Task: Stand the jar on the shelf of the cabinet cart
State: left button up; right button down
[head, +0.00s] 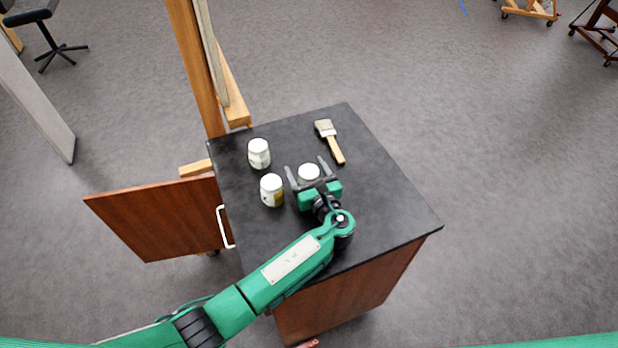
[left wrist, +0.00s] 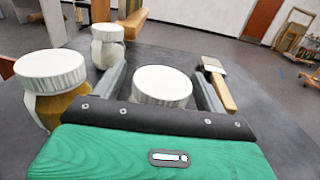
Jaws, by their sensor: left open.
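Three white-lidded jars stand upright on the dark top of the cabinet cart (head: 390,215). One jar (head: 308,173) is between the open fingers of my left gripper (head: 307,166); its lid (left wrist: 162,85) shows between the fingers in the left wrist view, its lower part hidden by the gripper. A second jar (head: 271,190), with a yellowish label, stands just left of the gripper. A third jar (head: 259,153) stands farther back on the left. The cart's wooden door (head: 155,218) with a white handle (head: 225,227) stands open to the left. The shelf inside is not visible. My right gripper is not in view.
A paintbrush (head: 330,141) lies on the top, to the right behind the gripper. A wooden easel (head: 204,80) stands close behind the cart's left corner. The cart top's right part is clear, with open grey floor beyond.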

pick_arm(q)
jog(key=c, duration=1.2)
